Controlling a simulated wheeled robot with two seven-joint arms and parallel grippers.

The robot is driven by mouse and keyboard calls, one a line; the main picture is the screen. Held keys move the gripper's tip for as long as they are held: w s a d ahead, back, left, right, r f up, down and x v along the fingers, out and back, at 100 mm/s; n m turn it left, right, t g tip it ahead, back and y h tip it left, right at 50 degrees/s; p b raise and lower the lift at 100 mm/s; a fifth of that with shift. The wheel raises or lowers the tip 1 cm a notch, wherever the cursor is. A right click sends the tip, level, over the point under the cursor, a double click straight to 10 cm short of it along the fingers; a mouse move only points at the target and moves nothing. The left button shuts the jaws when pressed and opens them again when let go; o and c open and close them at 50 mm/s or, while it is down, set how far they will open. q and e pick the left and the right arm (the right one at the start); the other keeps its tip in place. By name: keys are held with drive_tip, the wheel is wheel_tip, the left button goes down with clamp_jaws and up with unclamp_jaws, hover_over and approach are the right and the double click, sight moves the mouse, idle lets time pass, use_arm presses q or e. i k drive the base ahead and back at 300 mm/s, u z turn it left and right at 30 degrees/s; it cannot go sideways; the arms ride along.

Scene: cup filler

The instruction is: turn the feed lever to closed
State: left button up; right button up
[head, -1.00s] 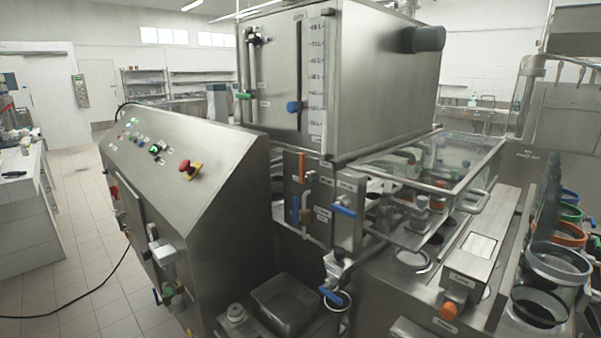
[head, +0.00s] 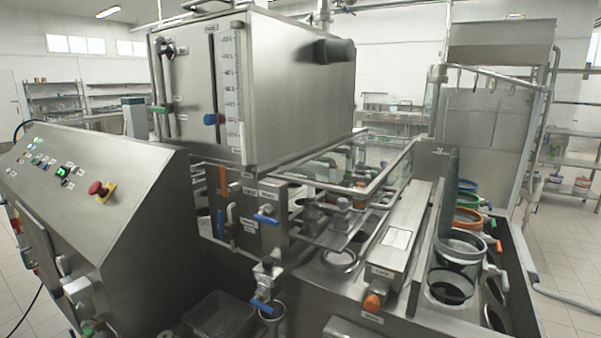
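Several levers show on the steel filling machine, and the labels are too small for me to tell which is the feed lever. An orange lever (head: 223,180) stands upright on the front panel below the tank. A blue lever (head: 220,225) hangs upright under it. Another blue lever (head: 265,219) lies roughly level on the block to the right. A further blue lever (head: 262,306) sits tilted on the lower outlet valve. A green-handled lever (head: 159,110) is on the tank's left side. Neither of my grippers is in view.
The sloped control panel (head: 110,170) with a red stop button (head: 96,188) stands at left. A grey bin (head: 220,315) is below the valves. A transparent guard (head: 370,165) and coloured rings (head: 466,215) are at right. Tiled floor (head: 570,250) is open at far right.

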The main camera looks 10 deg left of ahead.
sight(225, 192)
drive_tip(key=z, duration=0.75)
drive_tip(key=k, duration=0.8)
drive_tip(key=u, duration=1.35)
drive_tip(key=i, duration=0.5)
drive_tip(key=z, duration=0.05)
